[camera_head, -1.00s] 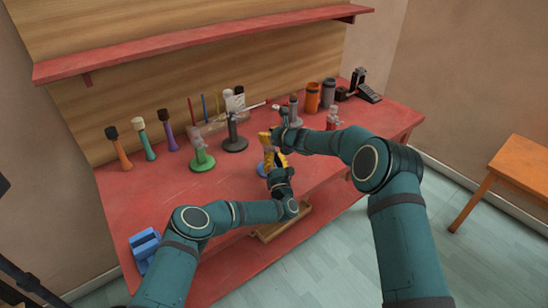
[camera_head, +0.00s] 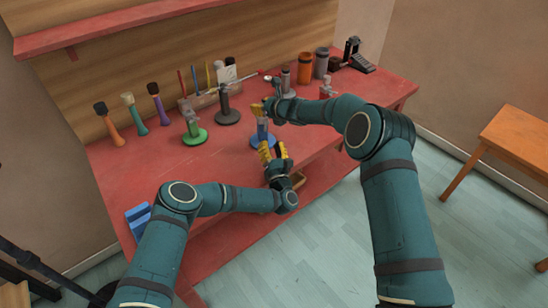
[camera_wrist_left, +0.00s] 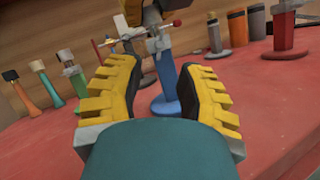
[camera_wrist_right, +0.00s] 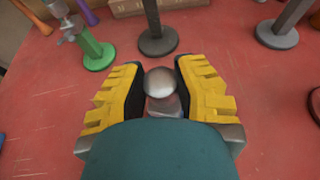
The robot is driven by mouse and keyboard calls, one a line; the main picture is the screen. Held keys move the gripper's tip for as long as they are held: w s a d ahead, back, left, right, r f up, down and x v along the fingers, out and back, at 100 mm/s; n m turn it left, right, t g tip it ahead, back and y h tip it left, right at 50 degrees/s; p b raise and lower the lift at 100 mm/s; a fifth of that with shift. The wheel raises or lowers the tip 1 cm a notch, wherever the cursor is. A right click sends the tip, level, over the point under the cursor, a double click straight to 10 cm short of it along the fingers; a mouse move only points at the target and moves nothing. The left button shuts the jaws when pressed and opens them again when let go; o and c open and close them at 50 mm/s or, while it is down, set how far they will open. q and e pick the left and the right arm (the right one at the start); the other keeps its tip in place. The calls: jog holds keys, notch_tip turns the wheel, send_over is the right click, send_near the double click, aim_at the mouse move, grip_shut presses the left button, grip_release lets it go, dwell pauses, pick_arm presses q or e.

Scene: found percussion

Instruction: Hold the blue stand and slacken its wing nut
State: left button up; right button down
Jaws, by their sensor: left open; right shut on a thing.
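The blue stand (camera_head: 262,138) stands upright near the front of the red table. In the left wrist view its blue post (camera_wrist_left: 166,72) and round base show beyond the open fingers. My left gripper (camera_head: 273,151) is open and empty, in front of the stand and apart from it. My right gripper (camera_head: 263,108) is at the stand's top, shut on a rounded grey metal piece (camera_wrist_right: 162,88). That piece seems to be the stand's upper part; I cannot tell whether it is the wing nut. The right fingers partly hide the stand's head.
A green stand (camera_head: 195,136) and a black stand (camera_head: 227,116) stand behind to the left. Several coloured-handle mallets (camera_head: 134,113) are farther left. A red stand (camera_head: 326,90) and an orange cylinder (camera_head: 304,68) are to the right. A blue block (camera_head: 138,220) lies at the front left.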

pick_arm(q)
jog(key=v, duration=0.5)
pick_arm(e)
jog(key=shift+f, duration=0.1)
jog(key=c, duration=0.7)
grip_release()
jog(key=shift+c, duration=0.2)
